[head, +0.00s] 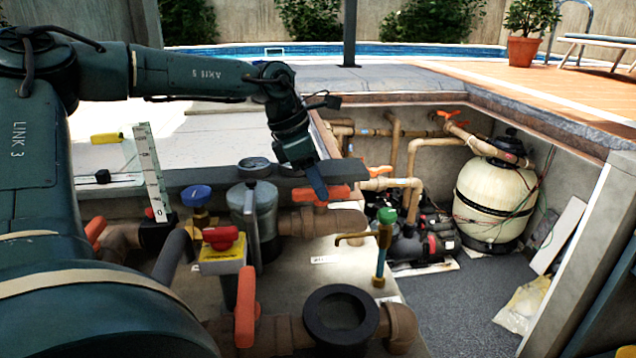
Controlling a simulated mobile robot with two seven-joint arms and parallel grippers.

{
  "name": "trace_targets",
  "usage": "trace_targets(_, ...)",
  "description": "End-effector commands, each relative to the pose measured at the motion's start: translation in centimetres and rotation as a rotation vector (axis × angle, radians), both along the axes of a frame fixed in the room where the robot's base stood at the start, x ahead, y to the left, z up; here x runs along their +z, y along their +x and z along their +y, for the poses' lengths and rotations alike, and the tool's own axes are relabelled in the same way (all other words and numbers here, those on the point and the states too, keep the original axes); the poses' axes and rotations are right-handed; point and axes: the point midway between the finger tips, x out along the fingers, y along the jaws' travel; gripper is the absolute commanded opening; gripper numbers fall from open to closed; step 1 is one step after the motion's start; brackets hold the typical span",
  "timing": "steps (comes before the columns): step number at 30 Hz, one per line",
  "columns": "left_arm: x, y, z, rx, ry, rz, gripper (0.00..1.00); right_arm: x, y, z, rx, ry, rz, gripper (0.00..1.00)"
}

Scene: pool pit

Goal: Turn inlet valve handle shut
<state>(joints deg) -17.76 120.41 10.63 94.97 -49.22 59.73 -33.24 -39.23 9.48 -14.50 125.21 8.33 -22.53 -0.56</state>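My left gripper (318,185) reaches in from the left, pointing down. Its dark fingertips are at an orange valve handle (337,194) on a brown pipe, and they overlap its left-middle part. I cannot tell whether they touch or grip it; the finger gap is hidden. This handle lies crosswise, roughly level in the picture. Other orange handles show: one upright at the front (246,305), one at the left (95,230), and two in the pit. I cannot read a label that says which one is the inlet valve. My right gripper is not in view.
A red knob on a yellow box (222,250), a blue-capped valve (197,205), a grey canister (262,205) and a green-topped brass tap (385,235) crowd the near ledge. A black ring (341,315) lies in front. A cream filter tank (493,200) stands in the pit.

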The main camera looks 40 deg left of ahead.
Motion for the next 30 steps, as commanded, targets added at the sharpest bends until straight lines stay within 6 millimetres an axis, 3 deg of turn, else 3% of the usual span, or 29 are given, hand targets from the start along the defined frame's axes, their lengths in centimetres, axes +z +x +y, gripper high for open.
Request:
trace_targets(12,-0.76,0.25,-0.19,0.0,0.001,-0.001,0.39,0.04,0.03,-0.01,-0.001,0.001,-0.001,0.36)
trace_targets(26,-0.74,0.24,-0.17,0.0,0.001,-0.001,0.02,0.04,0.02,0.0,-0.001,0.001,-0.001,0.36)
trace_targets(30,-0.74,0.24,-0.17,0.0,0.0,0.0,0.0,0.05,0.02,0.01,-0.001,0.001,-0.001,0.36)
